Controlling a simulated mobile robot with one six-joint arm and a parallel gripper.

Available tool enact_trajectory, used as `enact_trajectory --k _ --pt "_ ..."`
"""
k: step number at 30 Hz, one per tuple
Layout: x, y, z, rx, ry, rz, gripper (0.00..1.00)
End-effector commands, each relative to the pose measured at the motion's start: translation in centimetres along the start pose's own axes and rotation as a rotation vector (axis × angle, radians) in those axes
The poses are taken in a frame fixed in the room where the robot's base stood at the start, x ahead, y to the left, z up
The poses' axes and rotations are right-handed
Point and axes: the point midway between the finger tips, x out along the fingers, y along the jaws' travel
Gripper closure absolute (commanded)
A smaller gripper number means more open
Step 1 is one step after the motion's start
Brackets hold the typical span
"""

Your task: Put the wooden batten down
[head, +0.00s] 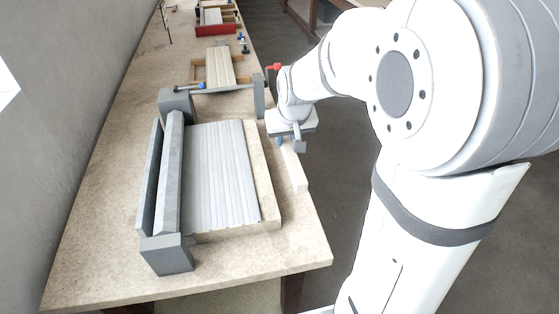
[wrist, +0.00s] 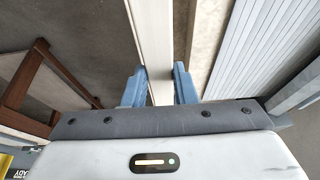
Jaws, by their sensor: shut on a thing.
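The wooden batten (head: 294,168) is a pale, narrow strip at the right edge of the bench (head: 295,250). In the wrist view the batten (wrist: 152,35) runs up the picture between the two blue fingers of my gripper (wrist: 159,88). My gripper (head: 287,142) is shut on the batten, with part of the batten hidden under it. In the head view the batten lies just right of the wooden edge of the slatted panel. I cannot tell whether the batten touches the bench top.
A grey slatted shutter panel (head: 222,172) lies on the bench beside a grey clamp-like fixture (head: 170,180). A smaller slatted panel (head: 220,68) and a red box (head: 214,29) stand farther back. The front of the bench is clear. Floor lies beyond its right edge.

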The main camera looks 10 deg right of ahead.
Motion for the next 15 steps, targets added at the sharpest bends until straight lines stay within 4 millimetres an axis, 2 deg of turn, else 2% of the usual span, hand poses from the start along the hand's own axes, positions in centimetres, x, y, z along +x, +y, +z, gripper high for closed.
enact_trajectory --k 2,9,15 --pt "0.6 0.0 0.3 0.000 -0.002 0.000 1.00" --pt "4.6 -0.1 2.0 -0.001 -0.004 -0.001 1.00" --pt "6.4 -0.1 2.7 -0.002 -0.002 -0.001 1.00"
